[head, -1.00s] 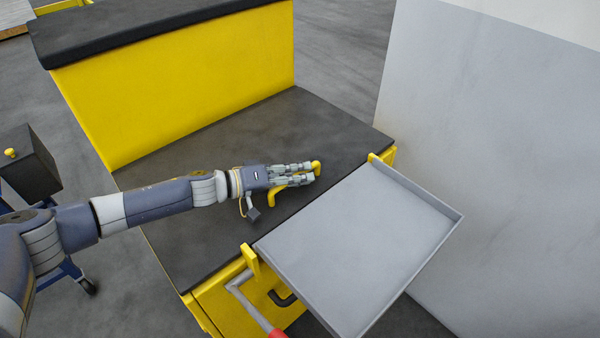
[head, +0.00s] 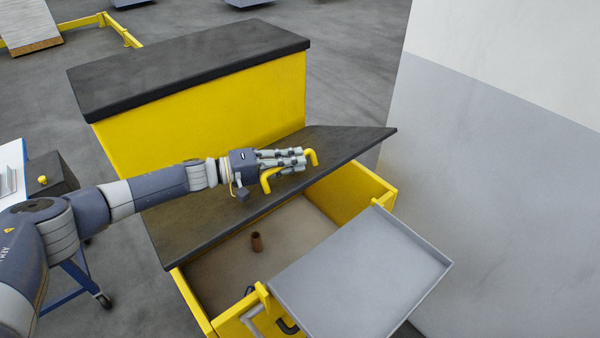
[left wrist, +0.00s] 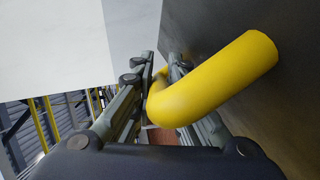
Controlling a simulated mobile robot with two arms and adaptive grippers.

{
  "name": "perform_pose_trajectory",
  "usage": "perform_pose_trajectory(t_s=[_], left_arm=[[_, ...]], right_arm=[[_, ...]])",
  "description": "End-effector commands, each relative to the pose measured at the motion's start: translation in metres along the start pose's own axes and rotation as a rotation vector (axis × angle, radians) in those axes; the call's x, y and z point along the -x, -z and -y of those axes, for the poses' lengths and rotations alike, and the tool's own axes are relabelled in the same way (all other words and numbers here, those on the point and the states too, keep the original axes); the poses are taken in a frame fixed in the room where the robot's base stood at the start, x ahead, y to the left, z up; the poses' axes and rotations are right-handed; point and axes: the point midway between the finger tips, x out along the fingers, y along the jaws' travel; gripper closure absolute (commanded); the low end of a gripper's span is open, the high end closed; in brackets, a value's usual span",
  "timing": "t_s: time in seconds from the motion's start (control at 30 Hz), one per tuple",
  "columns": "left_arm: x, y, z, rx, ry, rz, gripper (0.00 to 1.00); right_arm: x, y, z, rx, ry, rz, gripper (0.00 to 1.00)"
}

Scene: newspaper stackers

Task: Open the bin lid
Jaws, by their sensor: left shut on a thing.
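The bin is a yellow box (head: 352,192) with a dark grey lid (head: 200,222) that is tilted partly up, so the inside shows. My left gripper (head: 306,158) is shut on the yellow handle (head: 266,180) of the lid. In the left wrist view the handle (left wrist: 222,80) passes between the fingers (left wrist: 158,100), with the dark lid surface to the right. A small brown cylinder (head: 257,242) stands on the floor of the bin. My right gripper does not show.
A grey tray (head: 362,270) sticks out at the bin's front right, over its near edge. A grey-white wall (head: 490,180) rises at the right. A yellow block with a black top (head: 190,65) stands behind the lid. A blue-framed cart (head: 85,275) is at the left.

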Motion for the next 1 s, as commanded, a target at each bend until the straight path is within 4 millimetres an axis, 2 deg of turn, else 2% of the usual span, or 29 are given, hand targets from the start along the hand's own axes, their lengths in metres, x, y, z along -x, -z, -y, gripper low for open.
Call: perform_pose_trajectory(t_s=[0.03,0.3,0.83,0.87,0.93,1.0], left_arm=[[0.003,0.011,-0.015,-0.007,-0.004,-0.006,1.00],[0.013,0.036,-0.034,-0.006,-0.004,-0.005,1.00],[0.016,0.041,-0.037,-0.006,-0.004,-0.003,1.00],[0.016,0.041,-0.037,-0.006,-0.004,-0.003,1.00],[0.016,0.041,-0.037,-0.006,-0.004,-0.003,1.00],[0.016,0.041,-0.037,-0.005,-0.004,-0.003,1.00]], right_arm=[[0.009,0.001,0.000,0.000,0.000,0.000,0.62],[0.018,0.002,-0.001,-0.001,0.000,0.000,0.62],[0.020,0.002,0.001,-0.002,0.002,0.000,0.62],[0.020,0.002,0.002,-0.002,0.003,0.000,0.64],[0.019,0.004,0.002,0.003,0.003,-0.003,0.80],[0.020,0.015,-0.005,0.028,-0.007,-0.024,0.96]])
